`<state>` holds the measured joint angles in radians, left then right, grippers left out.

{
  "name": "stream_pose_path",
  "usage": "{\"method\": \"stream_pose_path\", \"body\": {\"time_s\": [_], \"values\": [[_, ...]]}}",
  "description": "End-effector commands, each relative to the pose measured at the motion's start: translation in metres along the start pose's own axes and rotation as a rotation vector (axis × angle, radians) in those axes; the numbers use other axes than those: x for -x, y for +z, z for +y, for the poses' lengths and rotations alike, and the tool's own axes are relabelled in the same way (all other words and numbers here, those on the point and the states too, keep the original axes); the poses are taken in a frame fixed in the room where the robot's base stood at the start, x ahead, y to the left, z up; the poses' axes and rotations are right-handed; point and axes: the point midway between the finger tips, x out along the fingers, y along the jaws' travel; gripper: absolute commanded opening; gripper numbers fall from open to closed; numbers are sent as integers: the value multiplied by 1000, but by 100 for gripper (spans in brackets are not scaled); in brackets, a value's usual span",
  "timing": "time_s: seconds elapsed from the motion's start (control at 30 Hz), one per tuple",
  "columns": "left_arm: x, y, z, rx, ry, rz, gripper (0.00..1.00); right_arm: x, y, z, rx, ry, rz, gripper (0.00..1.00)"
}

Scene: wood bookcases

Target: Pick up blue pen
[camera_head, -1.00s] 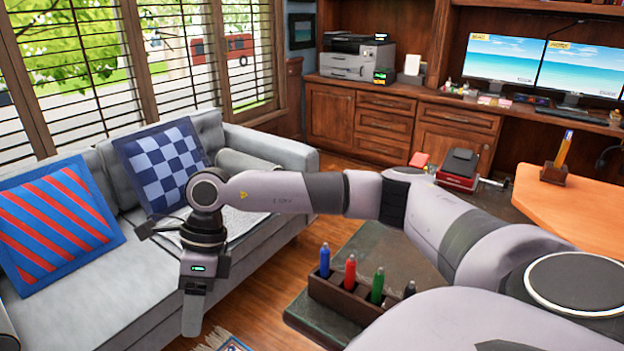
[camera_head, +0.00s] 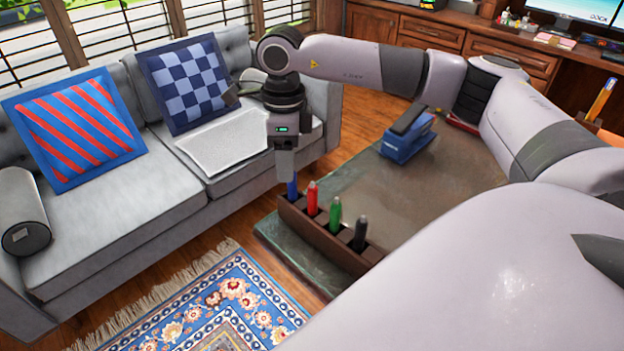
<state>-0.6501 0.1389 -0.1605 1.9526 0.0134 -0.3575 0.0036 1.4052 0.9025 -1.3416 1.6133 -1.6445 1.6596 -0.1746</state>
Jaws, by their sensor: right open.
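The blue pen (camera_head: 292,187) stands upright in the left end slot of a dark wooden pen holder (camera_head: 318,238). Its upper part is hidden behind my right gripper (camera_head: 287,172). My right gripper points down directly over the pen, with its fingers at the pen's top. The jaws are open; whether they touch the pen I cannot tell. A red pen (camera_head: 312,199), a green pen (camera_head: 335,215) and a dark pen (camera_head: 360,233) stand in the other slots. My left gripper is not in view.
The holder sits at the edge of a dark tabletop (camera_head: 372,196). A blue stapler-like object (camera_head: 407,137) lies farther back on it. A grey sofa (camera_head: 112,219) with cushions stands at the left, and a patterned rug (camera_head: 228,308) lies in front.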

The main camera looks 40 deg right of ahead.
Motion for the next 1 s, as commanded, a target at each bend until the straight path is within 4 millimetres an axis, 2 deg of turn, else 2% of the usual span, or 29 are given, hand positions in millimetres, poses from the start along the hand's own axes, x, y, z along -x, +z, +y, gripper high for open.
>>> {"method": "stream_pose_path", "body": {"time_s": [0.27,0.53,0.8,1.0], "values": [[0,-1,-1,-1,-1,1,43,2,-6,-6,-8,-22,19,50],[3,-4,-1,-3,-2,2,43,-25,-2,-5,-6,-20,20,50],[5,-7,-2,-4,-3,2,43,-63,3,-4,-7,-20,20,50],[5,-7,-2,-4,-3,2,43,-67,3,-5,-7,-22,18,50]]}}
